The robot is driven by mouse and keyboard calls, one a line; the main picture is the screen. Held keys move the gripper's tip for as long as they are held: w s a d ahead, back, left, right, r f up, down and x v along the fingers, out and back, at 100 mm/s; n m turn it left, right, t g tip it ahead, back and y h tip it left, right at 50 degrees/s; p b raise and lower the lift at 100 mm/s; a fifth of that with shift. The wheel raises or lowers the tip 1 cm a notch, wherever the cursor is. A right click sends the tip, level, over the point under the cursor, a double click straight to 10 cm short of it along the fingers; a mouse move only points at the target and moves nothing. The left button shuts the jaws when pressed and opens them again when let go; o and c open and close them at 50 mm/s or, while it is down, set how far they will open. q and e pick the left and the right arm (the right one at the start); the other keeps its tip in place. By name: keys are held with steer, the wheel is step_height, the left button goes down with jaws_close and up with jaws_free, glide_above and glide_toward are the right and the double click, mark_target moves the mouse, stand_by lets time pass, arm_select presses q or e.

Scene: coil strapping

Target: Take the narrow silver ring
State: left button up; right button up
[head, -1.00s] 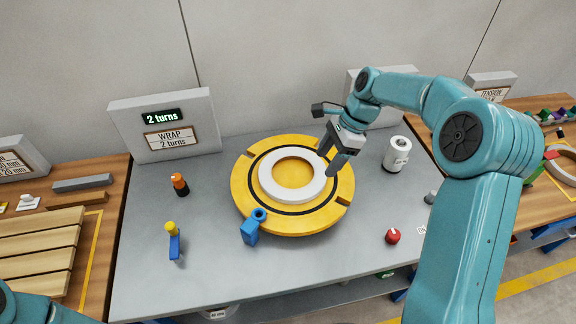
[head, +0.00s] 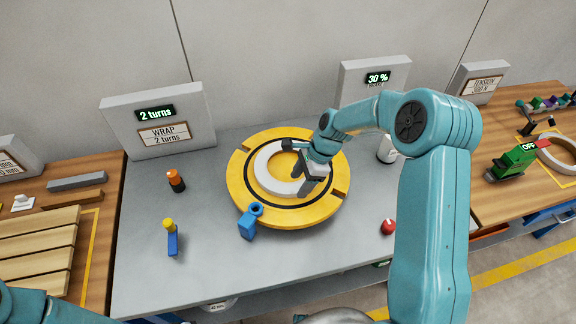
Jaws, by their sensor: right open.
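A pale silver-white ring (head: 262,171) lies flat on the round yellow turntable (head: 243,201) in the head view. My right gripper (head: 302,184) is open, with its fingers pointing down at the right side of this ring. I cannot tell whether the fingers touch it or straddle its band. The gripper hides part of the ring's right side. A second silver-grey ring (head: 549,153) lies on the wooden table at the far right, partly cut off by the picture edge. My left gripper is out of view; only part of its arm shows at lower left.
A blue block with a loop (head: 248,224) stands at the turntable's front edge. A yellow-topped blue tool (head: 172,240), an orange-topped cylinder (head: 176,181), a red knob (head: 388,226) and a white cylinder (head: 386,150) stand around it. A green device (head: 512,162) is beside the far-right ring.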

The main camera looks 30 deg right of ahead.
steer(key=shift+x, duration=1.2)
steer(key=shift+w, duration=0.1)
jaws_close()
steer(key=shift+d, duration=0.1)
steer(key=shift+r, duration=0.1)
